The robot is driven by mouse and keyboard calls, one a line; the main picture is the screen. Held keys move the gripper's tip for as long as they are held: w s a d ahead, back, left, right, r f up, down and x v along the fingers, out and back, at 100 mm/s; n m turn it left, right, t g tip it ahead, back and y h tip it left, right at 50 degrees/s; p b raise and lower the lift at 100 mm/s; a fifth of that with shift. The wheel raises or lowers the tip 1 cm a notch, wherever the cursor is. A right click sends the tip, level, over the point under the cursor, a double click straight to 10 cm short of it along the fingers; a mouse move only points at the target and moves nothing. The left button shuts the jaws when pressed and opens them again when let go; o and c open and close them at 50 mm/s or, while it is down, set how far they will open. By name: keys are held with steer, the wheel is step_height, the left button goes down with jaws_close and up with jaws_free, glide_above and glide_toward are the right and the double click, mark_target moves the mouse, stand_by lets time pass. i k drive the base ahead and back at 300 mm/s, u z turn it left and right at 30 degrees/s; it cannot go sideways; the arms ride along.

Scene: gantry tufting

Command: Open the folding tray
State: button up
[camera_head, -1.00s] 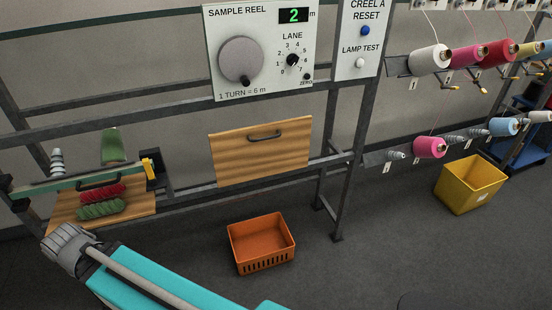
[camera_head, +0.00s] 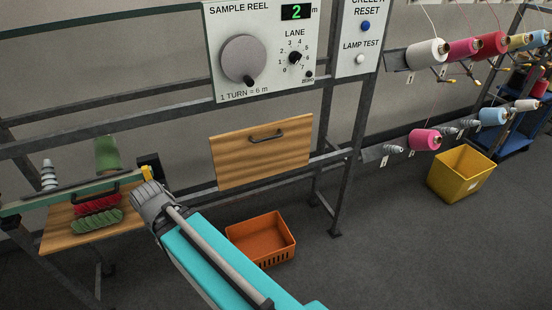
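The folding tray is most likely the wooden panel (camera_head: 232,160) with a dark bar handle (camera_head: 266,134) on its face. It stands folded up, nearly upright, against the grey frame below the sample reel board. My arm, a teal link with a grey ribbed joint at its upper end, reaches in from the bottom, left of the panel and apart from it. No gripper fingers can be made out in this view.
A second wooden tray (camera_head: 62,240) lies flat at the left, holding a red skein (camera_head: 97,204) and a green skein (camera_head: 97,221). An orange basket (camera_head: 262,240) stands on the floor below the panel. A yellow bin (camera_head: 460,174) is at the right.

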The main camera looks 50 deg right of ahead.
mark_target(244, 156)
steer(key=z, duration=1.25)
steer(key=k, duration=0.9)
steer(key=z, duration=0.1)
steer(key=i, duration=0.6)
steer(key=u, duration=0.05)
